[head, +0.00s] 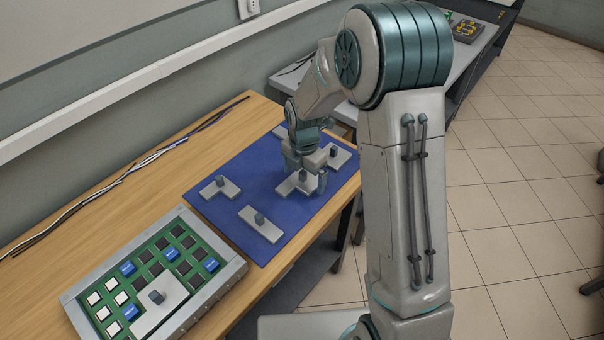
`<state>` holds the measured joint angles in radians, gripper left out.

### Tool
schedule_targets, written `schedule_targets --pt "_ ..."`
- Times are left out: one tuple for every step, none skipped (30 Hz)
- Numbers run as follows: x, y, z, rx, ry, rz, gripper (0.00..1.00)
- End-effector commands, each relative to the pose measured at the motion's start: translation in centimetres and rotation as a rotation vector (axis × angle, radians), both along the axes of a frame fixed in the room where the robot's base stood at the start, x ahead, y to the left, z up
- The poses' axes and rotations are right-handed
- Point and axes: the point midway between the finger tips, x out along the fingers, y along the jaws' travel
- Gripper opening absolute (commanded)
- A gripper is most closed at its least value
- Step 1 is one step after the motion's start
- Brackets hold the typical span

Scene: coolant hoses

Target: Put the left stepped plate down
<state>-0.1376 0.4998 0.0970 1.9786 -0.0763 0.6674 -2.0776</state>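Several light grey plates with dark upright knobs lie on a blue mat (232,244). My gripper (307,178) points down over the plate (289,187) near the middle of the mat. Its fingers are on either side of that plate's knob, and I cannot tell whether they touch it. That plate appears to be at or just above the mat. Another stepped-looking plate (143,320) with a knob sits in the green board (98,314) at the lower left. The view does not make clear which one is the left stepped plate.
Other plates lie left (228,189), in front (266,232) and right (343,160) of my gripper; one behind is partly hidden. The board has a grey frame (230,273). Cables (118,178) run along the wooden table's back. Bare mat separates the plates.

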Motion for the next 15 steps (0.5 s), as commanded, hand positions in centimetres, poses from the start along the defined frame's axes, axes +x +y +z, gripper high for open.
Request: schedule_targets --pt "0.0 0.0 0.0 0.000 0.000 0.000 0.95" --pt "0.0 0.0 0.0 0.000 0.000 0.000 0.95" --pt "0.0 0.0 0.1 0.000 0.000 0.000 0.95" --pt "0.0 0.0 0.1 0.000 0.000 0.000 0.95" --pt "0.0 0.0 0.3 0.000 0.000 0.000 0.95" --pt "0.0 0.0 0.5 -0.001 -0.001 0.001 0.95" --pt "0.1 0.0 0.7 0.001 -0.002 0.000 0.95" --pt "0.1 0.0 1.1 0.001 -0.004 0.000 0.95" --pt "0.1 0.0 1.7 0.001 -0.005 -0.001 0.95" --pt "0.1 0.0 2.2 0.001 -0.004 -0.001 0.95" --pt "0.1 0.0 2.9 0.001 -0.006 -0.001 0.95" --pt "0.1 0.0 3.7 0.001 -0.006 -0.001 0.95" --pt "0.2 0.0 4.4 0.001 -0.007 -0.001 0.95" --pt "0.2 0.0 5.1 0.001 -0.007 -0.001 0.95" --pt "0.1 0.0 6.0 0.001 -0.006 -0.002 0.95"
